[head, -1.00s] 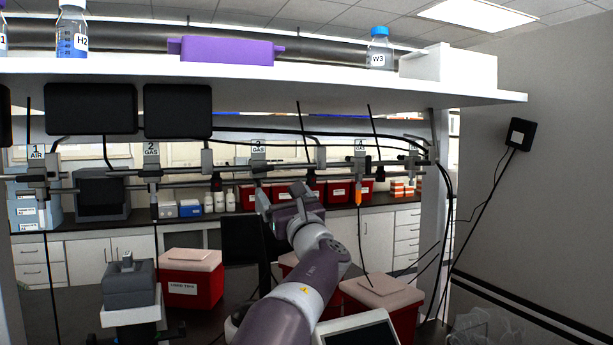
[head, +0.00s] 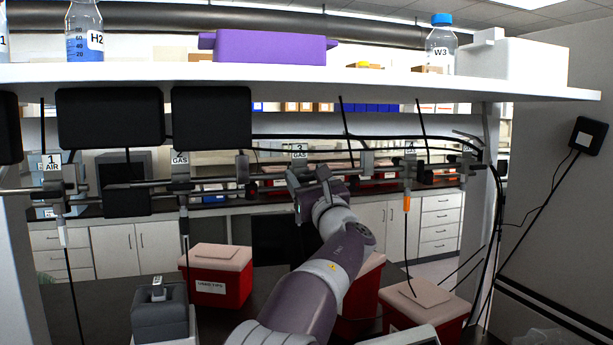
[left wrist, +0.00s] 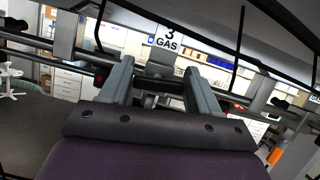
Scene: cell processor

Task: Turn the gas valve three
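The gas valve three, marked by a white "3 GAS" label (head: 299,151), sits on the horizontal pipe in the middle of the head view. Its label also shows in the left wrist view (left wrist: 168,39). My left gripper (head: 309,172) is right at this valve and hides most of it in the head view. In the left wrist view, my left gripper's two fingers (left wrist: 157,72) are spread, with a grey valve part (left wrist: 160,69) between and beyond their tips. I cannot tell whether they touch it. My right gripper is not in view.
Other valves carry labels "1 AIR" (head: 51,165), "2 GAS" (head: 180,158) and 4 (head: 410,148). A white shelf (head: 330,82) runs above with bottles and a purple rack (head: 270,46). Black boxes (head: 110,118) hang below it. Red bins (head: 217,275) stand below.

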